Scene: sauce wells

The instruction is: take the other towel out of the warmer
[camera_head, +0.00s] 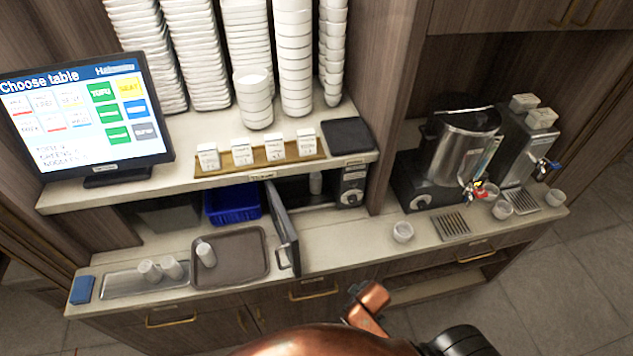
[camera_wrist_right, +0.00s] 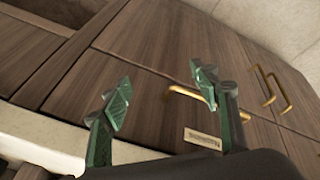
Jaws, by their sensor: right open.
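The warmer (camera_head: 352,188) sits under the shelf, a dark box with a knob panel at its right. Its door (camera_head: 285,230) stands open toward the front. One white rolled towel (camera_head: 316,183) stands inside. Another white towel (camera_head: 206,255) is on the brown tray (camera_head: 248,270) left of the door. My right gripper (camera_wrist_right: 160,98) is open and empty in the right wrist view, in front of wooden cabinet fronts, away from the warmer. In the head view only copper and black parts of my arm show at the bottom. My left gripper is not in view.
A metal tray (camera_head: 122,281) with two white rolls (camera_head: 160,270) and a blue block (camera_head: 82,289) lie at the left. A blue bin (camera_head: 232,204) stands behind the brown tray. A glass bowl (camera_head: 403,232) and drink dispensers (camera_head: 458,150) stand to the right.

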